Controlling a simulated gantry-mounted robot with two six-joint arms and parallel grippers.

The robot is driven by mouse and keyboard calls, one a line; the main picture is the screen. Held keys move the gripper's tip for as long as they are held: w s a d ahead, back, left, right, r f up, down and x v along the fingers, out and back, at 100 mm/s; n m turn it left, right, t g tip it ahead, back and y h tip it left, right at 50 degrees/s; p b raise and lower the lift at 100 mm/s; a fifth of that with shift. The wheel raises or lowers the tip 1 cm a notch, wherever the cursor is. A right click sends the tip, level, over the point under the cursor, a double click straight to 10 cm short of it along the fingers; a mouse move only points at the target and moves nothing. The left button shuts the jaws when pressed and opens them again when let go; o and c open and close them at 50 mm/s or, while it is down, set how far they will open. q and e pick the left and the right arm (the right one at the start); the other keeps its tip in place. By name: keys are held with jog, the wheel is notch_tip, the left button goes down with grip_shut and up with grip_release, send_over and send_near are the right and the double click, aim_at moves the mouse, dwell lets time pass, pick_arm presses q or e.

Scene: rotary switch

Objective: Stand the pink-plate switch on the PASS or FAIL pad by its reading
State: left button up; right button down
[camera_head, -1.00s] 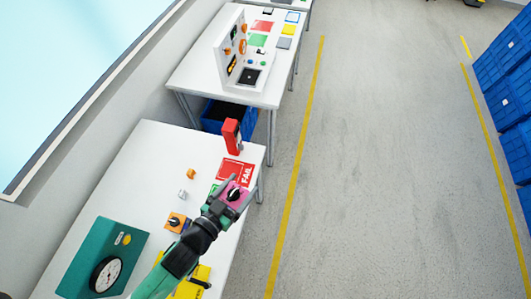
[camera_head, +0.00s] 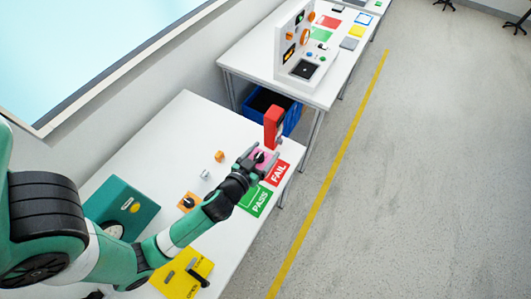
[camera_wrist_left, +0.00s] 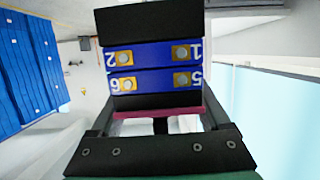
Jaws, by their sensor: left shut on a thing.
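The pink-plate switch is in my left gripper (camera_head: 252,160), which is shut on it. In the head view its pink plate (camera_head: 260,154) with a black knob shows between the fingers, near the foot of a red upright device. In the left wrist view its dark blue body (camera_wrist_left: 153,67) shows terminals numbered 1, 2, 5 and 6, with the pink plate edge (camera_wrist_left: 155,113) nearest the gripper. The red FAIL pad (camera_head: 280,173) and green PASS pad (camera_head: 258,201) lie on the table's right side, just right of the gripper. The switch's height above the table is hard to tell. My right gripper is out of view.
The red device (camera_head: 272,126) stands at the table's far end. A teal gauge box (camera_head: 130,200) and yellow box (camera_head: 172,286) are nearer.

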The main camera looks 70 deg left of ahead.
pick_arm(q)
jog(key=w+a+f, duration=0.1)
jog(key=a+f, duration=0.1)
jog(key=w+a+f+b, duration=0.1)
jog(key=f, duration=0.1)
jog(key=w+a+f, duration=0.1)
jog(key=a+f, duration=0.1)
jog(key=shift+w+a+f+b, duration=0.1)
jog(key=shift+w+a+b, duration=0.05)
jog(key=shift+a+b, duration=0.15)
jog(key=shift+a+f+b, duration=0.15)
jog(key=shift+f+b, duration=0.85)
jog(key=shift+f, duration=0.8)
jog(key=shift+w, duration=0.1)
